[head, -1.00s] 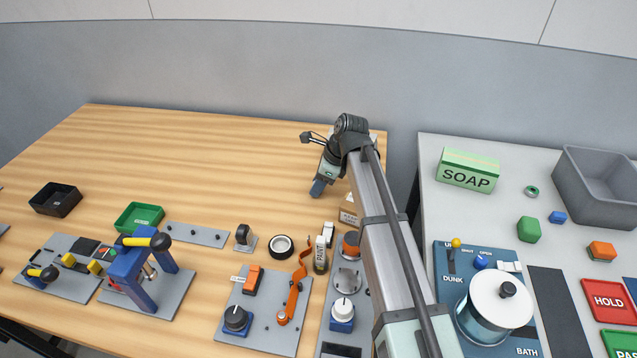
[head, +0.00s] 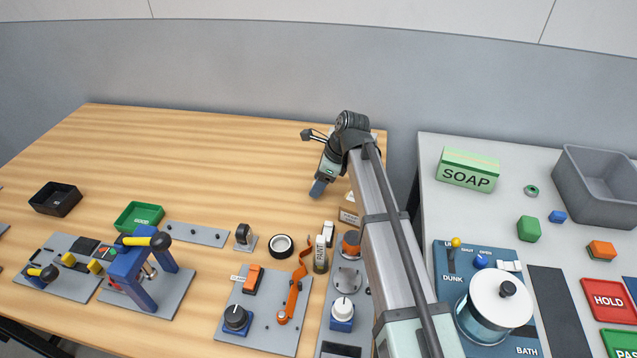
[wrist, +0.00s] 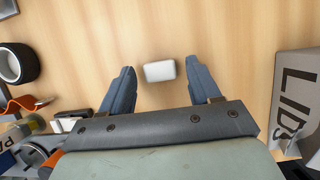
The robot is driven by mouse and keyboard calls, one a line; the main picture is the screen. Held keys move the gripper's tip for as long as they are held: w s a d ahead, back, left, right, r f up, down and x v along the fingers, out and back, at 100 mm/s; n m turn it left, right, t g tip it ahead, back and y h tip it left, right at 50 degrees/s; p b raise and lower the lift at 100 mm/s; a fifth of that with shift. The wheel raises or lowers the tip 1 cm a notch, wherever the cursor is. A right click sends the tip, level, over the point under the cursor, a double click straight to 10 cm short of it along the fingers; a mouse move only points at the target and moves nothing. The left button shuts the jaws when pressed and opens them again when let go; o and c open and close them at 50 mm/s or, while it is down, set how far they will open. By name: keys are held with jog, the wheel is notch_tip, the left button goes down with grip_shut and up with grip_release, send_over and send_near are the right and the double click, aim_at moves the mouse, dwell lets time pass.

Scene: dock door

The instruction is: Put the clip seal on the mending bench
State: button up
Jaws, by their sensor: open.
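My gripper (head: 317,188) is over the far right part of the wooden bench top (head: 230,150). In the wrist view my gripper (wrist: 160,66) is open, with its two blue-grey fingers apart. A small whitish block (wrist: 159,71) with rounded corners lies on the wood between the fingertips, with a gap on each side. It may be the clip seal; no label shows on it. In the head view I cannot make it out. No label shows which surface is the mending bench.
A box marked LIDS (wrist: 298,100) stands right of the fingers. A black tape roll (head: 281,246) and a PAINT tube (head: 320,254) are nearer. A grey table (head: 470,215) at right holds a SOAP box (head: 468,170). The wood left of my gripper is clear.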

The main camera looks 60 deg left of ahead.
jog(key=v, duration=1.1)
jog(key=shift+r, duration=0.2)
